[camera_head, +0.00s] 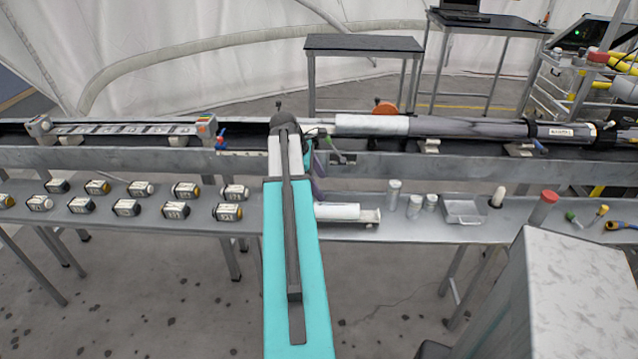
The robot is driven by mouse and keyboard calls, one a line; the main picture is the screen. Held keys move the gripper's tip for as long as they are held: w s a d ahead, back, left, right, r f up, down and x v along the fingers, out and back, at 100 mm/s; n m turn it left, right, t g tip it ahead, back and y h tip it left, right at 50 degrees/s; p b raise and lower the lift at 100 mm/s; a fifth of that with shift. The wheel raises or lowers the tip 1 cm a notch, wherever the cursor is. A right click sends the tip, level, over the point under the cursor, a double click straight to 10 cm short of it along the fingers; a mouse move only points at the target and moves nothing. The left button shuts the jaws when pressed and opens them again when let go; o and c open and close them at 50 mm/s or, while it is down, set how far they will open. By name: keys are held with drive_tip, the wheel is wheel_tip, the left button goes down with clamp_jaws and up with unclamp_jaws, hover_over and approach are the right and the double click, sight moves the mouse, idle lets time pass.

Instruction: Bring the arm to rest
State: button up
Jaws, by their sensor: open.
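My arm (290,255) reaches forward from the bottom middle of the head view, with a teal link and a dark grey bar along its top. Its far joint (285,122) is over the long metal bench. Beyond that joint the arm folds down, and only slivers of it show at the right edge of the teal link. My gripper's fingers are hidden behind the arm, so I see nothing held.
The bench's lower shelf (150,225) carries several labelled cylinders at left. At right are a white roll (337,211), small metal cans (393,192) and a metal tray (463,209). A long tube (470,127) lies along the rail. A grey box (575,290) stands front right.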

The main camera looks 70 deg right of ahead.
idle(0.6)
drive_tip(key=w+a+f+t, duration=0.1)
drive_tip(key=w+a+f, duration=0.3)
drive_tip(key=w+a, duration=0.45)
drive_tip(key=w+a+f+m+t, duration=0.1)
drive_tip(key=w+a+f, duration=0.4)
drive_tip(key=w+a, duration=0.3)
drive_tip(key=w+a+f+t, duration=0.1)
drive_tip(key=w+a+f, duration=0.4)
drive_tip(key=a, duration=0.4)
drive_tip(key=w+a+f+m+y, duration=0.1)
drive_tip(key=a+f, duration=0.3)
drive_tip(key=a, duration=0.8)
drive_tip(key=w+a+f+m+y, duration=0.1)
drive_tip(key=a+f, duration=0.2)
drive_tip(key=a, duration=1)
drive_tip(key=w+a+f+m+y, duration=0.1)
drive_tip(key=a+f, duration=0.3)
drive_tip(key=a, duration=0.8)
drive_tip(key=s+f+g, duration=0.2)
drive_tip(key=s+f, duration=0.7)
drive_tip(key=s, duration=0.4)
drive_tip(key=s+f+g, duration=0.3)
drive_tip(key=s+f, duration=0.6)
drive_tip(key=s, duration=0.3)
drive_tip(key=shift+s, duration=0.35)
